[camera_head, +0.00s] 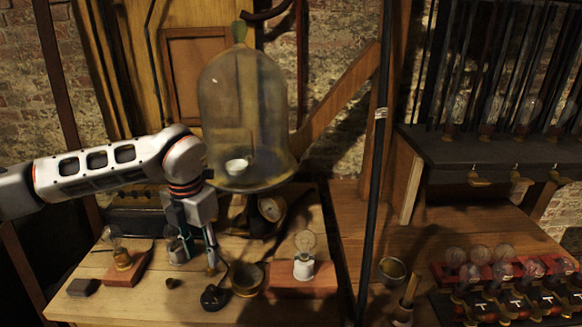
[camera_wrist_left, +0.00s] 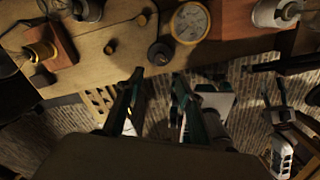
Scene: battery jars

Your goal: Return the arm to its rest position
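My left arm (camera_head: 110,165) reaches in from the left edge of the head view and bends down at a white wrist joint. My left gripper (camera_head: 200,262) hangs downward over the left wooden table, below and left of the big glass bell jar. In the left wrist view the two dark green fingers (camera_wrist_left: 158,85) stand apart, with nothing visible between them. In the head view a small glass-and-metal piece (camera_head: 175,247) shows just left of the fingers; I cannot tell whether they touch.
The bell jar (camera_head: 243,115) stands close beside my wrist. A dark pole (camera_head: 375,180) rises at centre right.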

